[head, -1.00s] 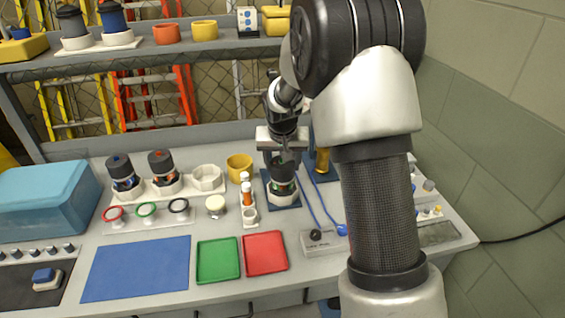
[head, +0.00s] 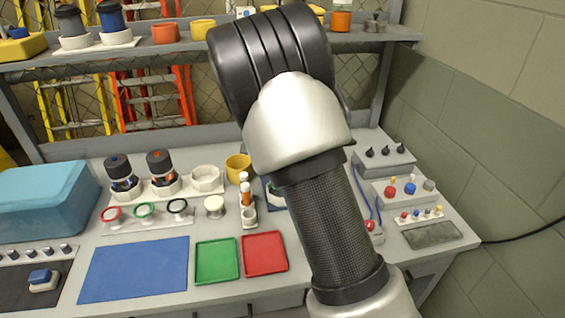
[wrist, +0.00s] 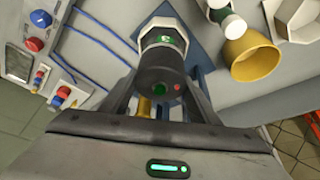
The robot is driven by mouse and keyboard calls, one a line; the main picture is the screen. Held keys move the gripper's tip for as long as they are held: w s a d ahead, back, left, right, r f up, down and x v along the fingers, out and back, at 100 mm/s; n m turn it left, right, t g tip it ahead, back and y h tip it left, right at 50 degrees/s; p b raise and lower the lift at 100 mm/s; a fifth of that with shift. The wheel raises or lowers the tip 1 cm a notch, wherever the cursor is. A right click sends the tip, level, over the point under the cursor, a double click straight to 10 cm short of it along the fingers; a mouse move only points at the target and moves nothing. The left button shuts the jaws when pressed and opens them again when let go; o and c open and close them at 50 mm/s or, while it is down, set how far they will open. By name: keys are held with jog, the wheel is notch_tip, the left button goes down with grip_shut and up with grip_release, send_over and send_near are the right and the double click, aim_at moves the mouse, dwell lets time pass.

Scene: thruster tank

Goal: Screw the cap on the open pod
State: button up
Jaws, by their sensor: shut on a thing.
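In the wrist view a black cap (wrist: 160,77) with a green mark and a small red dot sits between the fingers of my gripper (wrist: 161,86), which is shut on it. The cap is on top of the pod (wrist: 163,40), whose dark body with a green band shows just beyond the cap. The pod stands in a white hexagonal holder (wrist: 160,25) on a blue pad (wrist: 200,42). How far the cap is threaded cannot be seen. In the head view my arm hides the gripper and cap.
Two capped pods (head: 122,175) (head: 162,172) stand left beside an empty white hexagonal holder (head: 206,180). A yellow cup (head: 238,167) and a small vial rack (head: 248,210) are close to the pod. Control boxes (head: 405,190) and blue cables (head: 360,188) lie on the right.

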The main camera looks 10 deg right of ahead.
jog(key=shift+a+m+g, duration=0.15)
jog(key=shift+m+g, duration=0.25)
jog(key=shift+m, duration=0.6)
jog(key=o, duration=1.1)
jog(key=shift+c, duration=0.2)
jog(key=shift+r, duration=0.1)
